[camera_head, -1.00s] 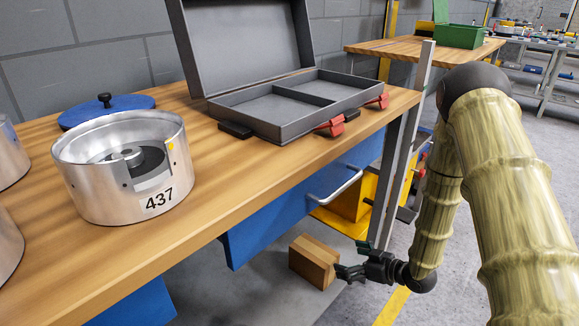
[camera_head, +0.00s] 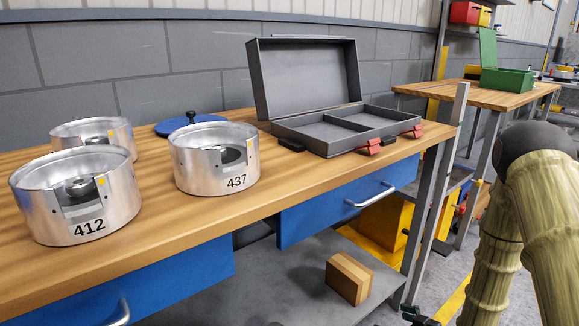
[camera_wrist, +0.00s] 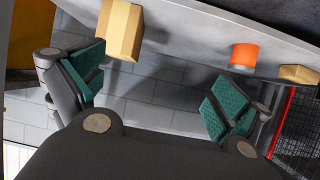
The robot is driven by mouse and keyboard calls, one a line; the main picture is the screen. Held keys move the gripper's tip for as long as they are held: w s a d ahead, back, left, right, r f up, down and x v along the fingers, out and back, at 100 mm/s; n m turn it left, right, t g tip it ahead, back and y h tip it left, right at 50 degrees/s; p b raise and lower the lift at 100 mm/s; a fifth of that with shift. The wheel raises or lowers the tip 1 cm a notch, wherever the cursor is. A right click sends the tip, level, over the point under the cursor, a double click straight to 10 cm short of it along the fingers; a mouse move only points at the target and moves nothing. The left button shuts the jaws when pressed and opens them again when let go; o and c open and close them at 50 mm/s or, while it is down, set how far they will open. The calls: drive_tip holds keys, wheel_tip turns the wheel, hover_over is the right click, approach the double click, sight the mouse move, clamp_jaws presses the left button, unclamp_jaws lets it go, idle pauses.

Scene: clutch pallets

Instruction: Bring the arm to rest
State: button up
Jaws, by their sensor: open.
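My gripper shows in the wrist view (camera_wrist: 155,95) with its two green-padded fingers spread wide apart and nothing between them. In the head view only a small dark part of it (camera_head: 420,316) shows at the bottom edge, right of centre. My arm hangs down along the right side of the head view, beside the workbench (camera_head: 300,194). A wooden block (camera_head: 348,278) lies on the grey lower shelf, to the left of my gripper. A similar block (camera_wrist: 120,30) shows beyond the fingers in the wrist view.
Metal housings marked 412 (camera_head: 80,200) and 437 (camera_head: 215,165), a blue lid (camera_head: 190,125) and an open, empty grey case (camera_head: 320,130) stand on the bench. A bench leg (camera_head: 436,200) is close to my arm. An orange object (camera_wrist: 244,57) shows in the wrist view.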

drive_tip(key=s+a+f+m+g+h, duration=0.2)
drive_tip(key=s+a+f+m+h, duration=0.1)
drive_tip(key=s+f, duration=0.4)
drive_tip(key=s+a+f+m+g+h, duration=0.1)
drive_tip(key=s+f+g, duration=0.2)
drive_tip(key=s, duration=0.7)
drive_tip(key=s+a+f+m+g+h, duration=0.2)
drive_tip(key=s+f, duration=0.1)
drive_tip(key=s, duration=0.7)
drive_tip(key=s+a+f+m+g+h, duration=0.1)
drive_tip(key=s+f+g, duration=0.2)
drive_tip(key=s, duration=0.7)
wheel_tip(320, 180, up, 35)
drive_tip(key=p, duration=3.5)
drive_tip(key=shift+h, duration=0.3)
drive_tip(key=shift+s+r, duration=0.1)
